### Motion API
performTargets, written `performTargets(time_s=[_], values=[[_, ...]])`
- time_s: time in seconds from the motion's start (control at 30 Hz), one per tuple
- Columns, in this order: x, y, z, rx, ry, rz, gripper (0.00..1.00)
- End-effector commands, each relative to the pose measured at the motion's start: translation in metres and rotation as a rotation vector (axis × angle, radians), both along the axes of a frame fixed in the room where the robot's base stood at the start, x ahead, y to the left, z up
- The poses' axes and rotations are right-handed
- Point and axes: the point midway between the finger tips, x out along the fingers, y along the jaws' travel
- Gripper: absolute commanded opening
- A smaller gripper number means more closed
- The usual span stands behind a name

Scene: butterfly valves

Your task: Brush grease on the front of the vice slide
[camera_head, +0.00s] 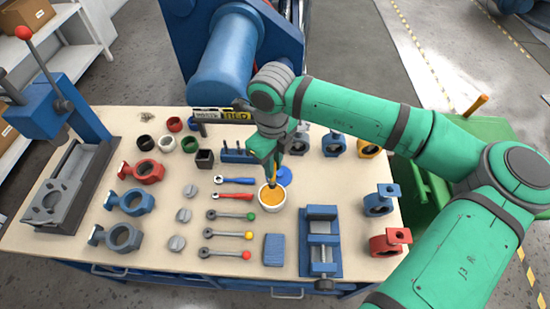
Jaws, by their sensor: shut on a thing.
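My gripper (270,160) points down above a small white pot (265,213) near the middle of the table. It is shut on a slim brush (272,180), mostly hidden by the gripper. The brush's lower end is at the yellow-orange grease (272,196) in the pot; I cannot tell how deep it reaches. The blue vice (320,240) stands to the right of the pot, with a grey slide, a screw and a handle at the table's front edge. The vice is apart from my gripper and in full view.
A blue lid (285,177) lies behind the pot. Levers with coloured knobs (228,234) lie to the left. Red (390,243) and blue (379,201) valve bodies stand right of the vice. A press (60,125) stands far left.

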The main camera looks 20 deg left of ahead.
Motion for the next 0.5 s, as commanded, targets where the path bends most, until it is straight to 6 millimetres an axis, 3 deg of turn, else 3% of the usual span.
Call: performTargets(time_s=[0.5], values=[[0.000,-0.001,-0.042,-0.001,0.001,-0.003,0.00]])
